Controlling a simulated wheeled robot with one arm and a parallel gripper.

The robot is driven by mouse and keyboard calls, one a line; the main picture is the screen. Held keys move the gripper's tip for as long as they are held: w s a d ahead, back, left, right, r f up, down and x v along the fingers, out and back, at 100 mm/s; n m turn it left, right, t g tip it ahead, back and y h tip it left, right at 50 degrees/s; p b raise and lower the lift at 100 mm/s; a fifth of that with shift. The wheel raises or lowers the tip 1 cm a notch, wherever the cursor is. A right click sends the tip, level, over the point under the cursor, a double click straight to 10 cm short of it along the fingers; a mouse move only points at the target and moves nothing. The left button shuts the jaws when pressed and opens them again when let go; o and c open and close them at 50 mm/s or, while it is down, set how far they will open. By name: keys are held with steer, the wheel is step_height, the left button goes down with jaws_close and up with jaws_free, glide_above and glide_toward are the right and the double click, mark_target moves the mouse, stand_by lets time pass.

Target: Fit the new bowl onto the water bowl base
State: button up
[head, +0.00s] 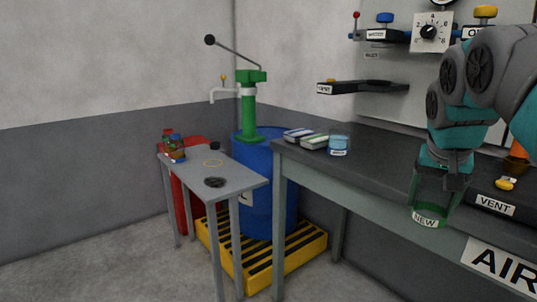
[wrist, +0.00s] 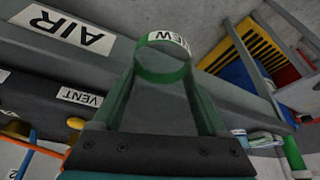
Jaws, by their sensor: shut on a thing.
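The new bowl (head: 428,218) is a clear green cup with a white "NEW" label. My gripper (head: 438,192) is shut on it and holds it in front of the bench's front edge. The wrist view shows the bowl (wrist: 162,66) between both green fingertips (wrist: 165,75), its round rim facing the camera. A dark block (head: 385,36) with a blue knob on the wall panel has a label that seems to read "WATER"; this may be the water bowl base. It is up and left of my gripper, well apart. Its underside detail is too small to tell.
A dark bench (head: 380,165) runs below the panel, with a blue-labelled tub (head: 338,146) on it. A yellow-knobbed vent unit (head: 500,198) is right of my gripper. A small table (head: 240,180) stands left.

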steer(key=w+a+f+n, duration=0.2)
steer(key=a+f, duration=0.3)
steer(key=f, duration=0.7)
steer(key=w+a+f+n+y, duration=0.1)
steer(key=w+a+f, duration=0.4)
steer(key=f, duration=0.6)
steer(key=w+a+f+n+y, duration=0.1)
steer(key=w+a+f+n, duration=0.2)
steer(key=a+f, duration=0.4)
step_height(320, 180, down, 6)
steer(key=shift+w+r+t, duration=0.15)
steer(key=shift+w+t, duration=0.25)
steer(key=shift+w, duration=0.1)
steer(key=shift+d, duration=0.1)
